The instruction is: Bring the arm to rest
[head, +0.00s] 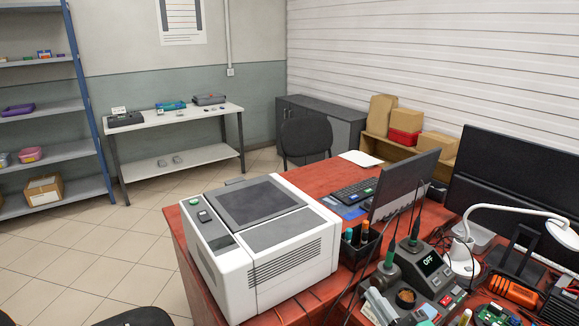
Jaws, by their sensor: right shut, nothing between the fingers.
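I cannot make out either of my grippers in the head view. No fingers show over the red bench (176,236) or over the floor. No hose can be picked out for certain. Thin dark cables run down in front of the monitor (405,183) and past the soldering station (420,268), which reads OFF.
A large white and grey machine (290,255) fills the near left of the bench. A pen holder (358,247), a white lamp (510,212), a large dark screen (520,180) and tools crowd the right. Shelves (45,110) and a side table (185,115) stand behind open floor.

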